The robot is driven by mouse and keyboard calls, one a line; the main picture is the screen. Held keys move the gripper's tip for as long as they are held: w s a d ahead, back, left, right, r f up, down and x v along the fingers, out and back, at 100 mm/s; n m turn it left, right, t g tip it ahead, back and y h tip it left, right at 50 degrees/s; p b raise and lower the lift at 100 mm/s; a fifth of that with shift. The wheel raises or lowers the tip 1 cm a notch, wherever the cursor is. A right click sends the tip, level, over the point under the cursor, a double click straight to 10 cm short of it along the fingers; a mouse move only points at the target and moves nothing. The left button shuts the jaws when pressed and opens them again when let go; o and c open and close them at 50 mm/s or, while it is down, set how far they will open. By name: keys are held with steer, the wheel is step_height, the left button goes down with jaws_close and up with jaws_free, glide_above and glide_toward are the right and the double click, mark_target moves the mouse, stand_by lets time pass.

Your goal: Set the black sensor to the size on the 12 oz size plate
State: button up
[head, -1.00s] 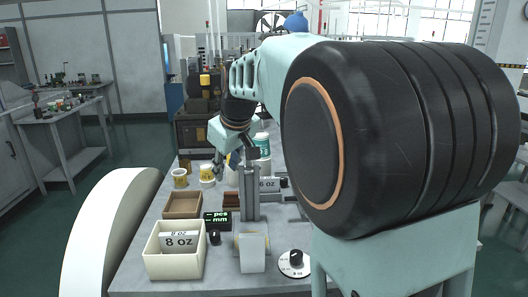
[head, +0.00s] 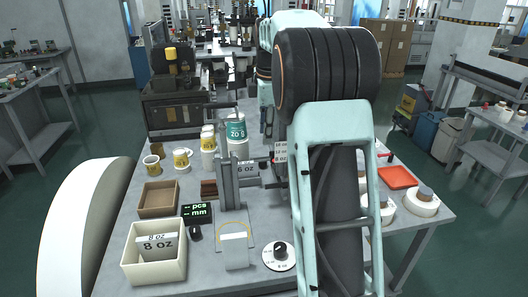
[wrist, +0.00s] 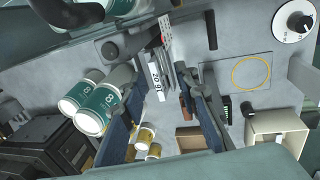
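My gripper (wrist: 160,84) shows in the wrist view as two dark blue fingers spread wide apart, with nothing seen held. In the head view my arm and a grey upright stand (head: 228,185) hide most of the gripper.
A green-lettered display (head: 196,211), a brown tray (head: 158,198) and a cream bin (head: 181,264) holding an 8 oz plate are at the left. A dial (head: 280,256) sits at the front. Teal-labelled cups (wrist: 92,121) and yellow-labelled cups (head: 181,159) stand nearby.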

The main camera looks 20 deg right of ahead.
mark_target(265, 158)
steer(key=f, duration=0.3)
steer(key=w+f, duration=0.1)
steer(key=f, duration=0.5)
steer(key=shift+w+d, duration=0.15)
steer(key=shift+w, duration=0.25)
steer(key=shift+c, duration=0.6)
jaws_close()
